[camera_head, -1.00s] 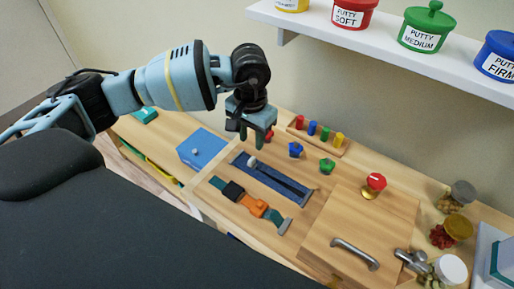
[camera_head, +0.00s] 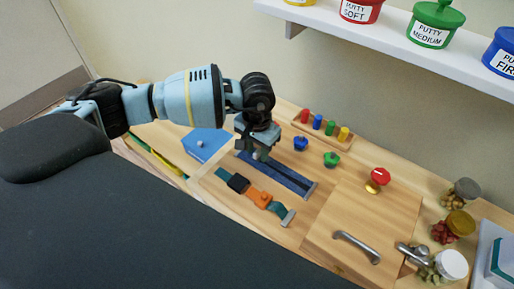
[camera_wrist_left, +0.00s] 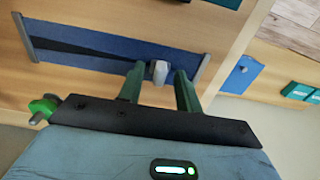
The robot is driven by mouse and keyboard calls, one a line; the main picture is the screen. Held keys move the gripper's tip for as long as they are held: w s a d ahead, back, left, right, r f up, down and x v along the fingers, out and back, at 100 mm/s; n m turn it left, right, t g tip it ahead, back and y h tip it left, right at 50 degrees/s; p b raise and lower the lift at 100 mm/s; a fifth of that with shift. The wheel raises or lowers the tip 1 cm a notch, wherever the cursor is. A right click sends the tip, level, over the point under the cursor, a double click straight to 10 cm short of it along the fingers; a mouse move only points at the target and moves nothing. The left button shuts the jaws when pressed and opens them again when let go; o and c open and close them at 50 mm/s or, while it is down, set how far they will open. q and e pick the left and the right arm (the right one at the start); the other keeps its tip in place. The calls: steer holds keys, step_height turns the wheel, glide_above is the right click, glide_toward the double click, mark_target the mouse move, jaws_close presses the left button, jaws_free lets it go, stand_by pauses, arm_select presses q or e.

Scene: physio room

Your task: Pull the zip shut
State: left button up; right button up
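The zip is set in a blue denim strip (camera_head: 290,182) on the wooden board, with a metal bar at its near right end. In the left wrist view the strip (camera_wrist_left: 95,42) shows a dark wedge-shaped gap, wide at the left and narrowing towards the pale zip pull (camera_wrist_left: 160,72). The pull sits near the strip's right end there. My left gripper (camera_head: 259,156) is down at the strip's far left end. In the wrist view its green fingers (camera_wrist_left: 160,88) stand on either side of the pull, with gaps beside it. My right gripper is out of view.
A buckled strap (camera_head: 256,196) lies beside the strip. A blue panel (camera_head: 206,143) is to the left; a peg rack (camera_head: 322,131), green knob (camera_head: 331,159) and blue knob (camera_head: 300,143) are behind. A wooden door with a metal handle (camera_head: 356,247) is at the right.

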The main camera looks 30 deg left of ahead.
arm_select(q)
steer(key=shift+c, duration=0.3)
jaws_close()
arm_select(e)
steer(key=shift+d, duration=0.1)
